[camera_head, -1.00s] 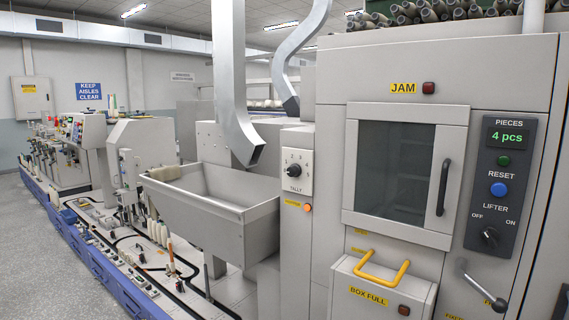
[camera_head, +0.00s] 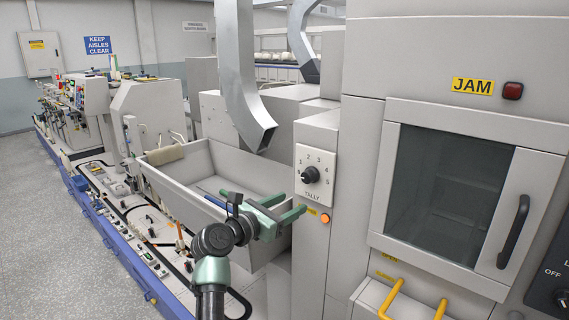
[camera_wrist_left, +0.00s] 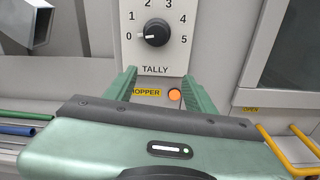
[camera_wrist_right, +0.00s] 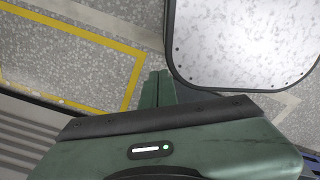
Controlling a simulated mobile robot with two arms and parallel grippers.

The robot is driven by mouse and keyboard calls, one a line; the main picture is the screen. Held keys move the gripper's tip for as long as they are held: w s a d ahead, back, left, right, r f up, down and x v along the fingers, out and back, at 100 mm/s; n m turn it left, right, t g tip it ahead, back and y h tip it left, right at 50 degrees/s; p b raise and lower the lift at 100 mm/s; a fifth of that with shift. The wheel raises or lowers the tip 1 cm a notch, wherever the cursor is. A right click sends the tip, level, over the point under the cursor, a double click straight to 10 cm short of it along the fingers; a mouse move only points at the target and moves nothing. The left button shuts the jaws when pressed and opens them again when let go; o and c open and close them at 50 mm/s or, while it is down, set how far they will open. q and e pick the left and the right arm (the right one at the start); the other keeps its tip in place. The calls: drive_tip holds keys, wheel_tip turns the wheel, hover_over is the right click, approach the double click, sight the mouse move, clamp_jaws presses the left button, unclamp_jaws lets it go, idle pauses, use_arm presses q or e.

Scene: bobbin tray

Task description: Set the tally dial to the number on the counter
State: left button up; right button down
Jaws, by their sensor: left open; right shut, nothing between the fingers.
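The tally dial is a black round knob (camera_head: 310,175) on a white plate (camera_head: 315,194) marked with numbers, on the grey machine front. In the left wrist view the knob (camera_wrist_left: 156,32) has its white mark toward the left, near 0. My left gripper (camera_head: 292,203) is open and empty, just below and in front of the plate. Its two green fingers (camera_wrist_left: 159,76) point at the plate's lower edge in the left wrist view, apart from the knob. The counter is out of view now. My right gripper (camera_wrist_right: 158,76) is shut and empty, over the floor.
A lit orange button (camera_head: 325,218) sits just below the plate. A grey hopper bin (camera_head: 190,197) stands left, under a metal chute (camera_head: 246,100). A windowed door (camera_head: 445,195) and yellow handles (camera_head: 391,298) are to the right.

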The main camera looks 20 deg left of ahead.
use_arm(q)
drive_tip(key=n, duration=0.1)
approach(305, 178)
drive_tip(key=w, duration=0.1)
drive_tip(key=shift+t, duration=0.4)
drive_tip(key=x, duration=0.2)
drive_tip(key=p+x, duration=0.1)
drive_tip(key=x, duration=0.1)
drive_tip(key=shift+w+d, duration=0.25)
drive_tip(key=shift+d, duration=0.2)
drive_tip(key=shift+f+p+x, duration=0.25)
drive_tip(key=shift+p+x, duration=0.1)
drive_tip(key=shift+x, duration=0.75)
drive_tip(key=shift+w, duration=0.25)
clamp_jaws()
use_arm(e)
drive_tip(key=shift+w+r, duration=0.25)
drive_tip(key=shift+r, duration=0.3)
drive_tip(key=shift+w+r, duration=0.2)
drive_tip(key=shift+r, duration=0.3)
